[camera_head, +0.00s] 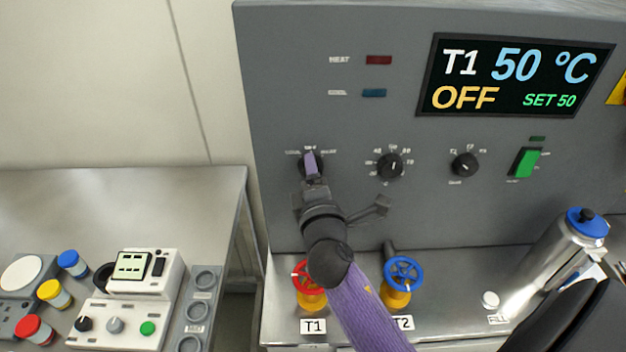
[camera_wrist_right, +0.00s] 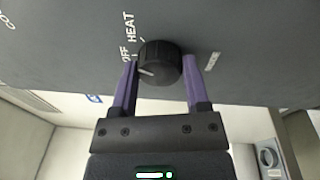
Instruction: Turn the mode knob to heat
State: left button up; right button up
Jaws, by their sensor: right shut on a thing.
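The mode knob (camera_head: 321,168) is the dark round knob at the left of the grey panel's knob row, partly hidden by my gripper in the head view. In the right wrist view the knob (camera_wrist_right: 163,60) shows between the two purple fingers, its white line on the side of the OFF label, not at HEAT (camera_wrist_right: 131,27). My right gripper (camera_head: 310,163) is shut on the knob, one finger on each side; it also shows in the wrist view (camera_wrist_right: 162,80). The display (camera_head: 515,75) reads T1 50 °C, OFF, SET 50. My left gripper is not in view.
Two more knobs (camera_head: 390,166) (camera_head: 465,165) and a green switch (camera_head: 526,162) sit to the right. Red (camera_head: 300,277) and blue (camera_head: 403,272) valve wheels lie below, near my right arm. A metal flask (camera_head: 560,255) stands at right; a side bench (camera_head: 120,205) is at left.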

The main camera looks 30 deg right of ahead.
jog(key=m+b, duration=0.2)
jog(key=m, duration=0.3)
jog(key=shift+f+h, duration=0.15)
jog(key=shift+h, duration=0.25)
jog(key=shift+m+b, duration=0.3)
jog(key=shift+m, duration=0.1)
grip_shut()
